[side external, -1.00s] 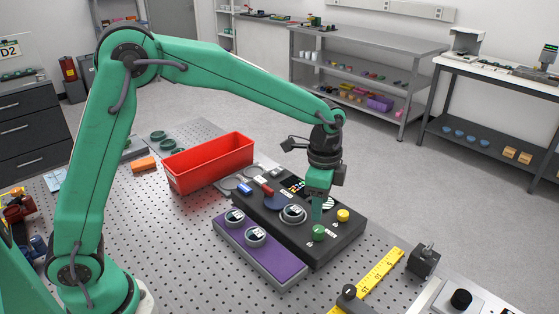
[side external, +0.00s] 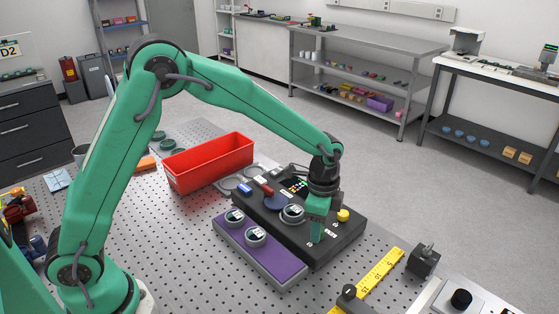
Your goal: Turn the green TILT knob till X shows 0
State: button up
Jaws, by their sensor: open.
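The black interferometer box (side external: 340,247) sits on the perforated table with several controls on top. My gripper (side external: 316,238) points down, its fingers low at the spot of the green TILT knob near the box's front edge. The knob is covered by the fingers, which are a similar green, so I cannot tell whether they touch it. The jaws are open. The yellow knob (side external: 343,215) stands just right of my gripper. The small display (side external: 299,185) at the back of the box is lit, but its X value is too small to read.
A purple tray (side external: 262,256) with round ringed pieces lies along the box's left side. A red bin (side external: 208,163) stands behind. A yellow ruler (side external: 373,276) and a black block (side external: 423,260) lie to the right.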

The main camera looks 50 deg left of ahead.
jog(key=shift+f, duration=0.55)
jog(key=c, duration=1)
jog(key=shift+n, duration=0.4)
jog(key=n, duration=0.9)
